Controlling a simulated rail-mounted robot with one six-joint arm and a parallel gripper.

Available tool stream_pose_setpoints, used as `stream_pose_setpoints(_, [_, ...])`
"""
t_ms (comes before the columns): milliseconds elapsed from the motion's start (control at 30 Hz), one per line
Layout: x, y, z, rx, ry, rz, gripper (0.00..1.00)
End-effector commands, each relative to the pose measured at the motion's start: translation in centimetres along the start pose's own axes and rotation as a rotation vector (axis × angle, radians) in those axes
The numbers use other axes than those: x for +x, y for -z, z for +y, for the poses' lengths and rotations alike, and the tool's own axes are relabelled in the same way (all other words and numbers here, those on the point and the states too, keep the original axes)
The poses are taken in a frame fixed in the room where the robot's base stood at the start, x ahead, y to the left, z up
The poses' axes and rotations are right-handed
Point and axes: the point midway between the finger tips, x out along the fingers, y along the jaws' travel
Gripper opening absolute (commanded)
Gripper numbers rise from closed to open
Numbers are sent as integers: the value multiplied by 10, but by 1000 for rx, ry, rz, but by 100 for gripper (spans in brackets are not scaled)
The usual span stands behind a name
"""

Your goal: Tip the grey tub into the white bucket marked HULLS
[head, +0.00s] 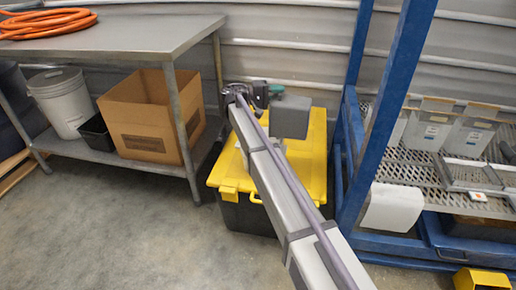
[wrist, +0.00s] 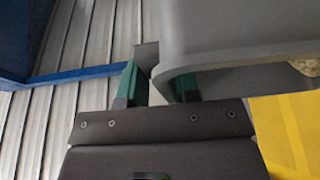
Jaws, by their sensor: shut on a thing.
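The grey tub (head: 290,117) is held up over the yellow lid of a black tote in the head view. My gripper (head: 262,92) is shut on its rim or wall; the green fingers (wrist: 157,78) show beside the tub (wrist: 235,40) in the wrist view. A bit of pale, grainy content shows at the tub's right edge there. A white bucket (head: 60,104) stands on the bench's lower shelf at far left, well apart from the tub. I cannot read any HULLS mark on it. Labelled white containers (head: 430,122) stand on the rack at right.
The yellow-lidded tote (head: 225,172) stands between the steel bench (head: 150,36) and the blue rack (head: 360,150). A cardboard box (head: 145,125) and a black bin (head: 97,132) sit beside the bucket. Orange hose (head: 50,22) lies on the bench. Floor at front left is clear.

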Motion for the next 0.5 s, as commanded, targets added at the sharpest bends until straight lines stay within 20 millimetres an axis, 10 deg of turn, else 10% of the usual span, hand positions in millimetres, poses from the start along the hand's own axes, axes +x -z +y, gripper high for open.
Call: stream_pose_setpoints(500, [-26,18,-8,-114,-268,-18,0])
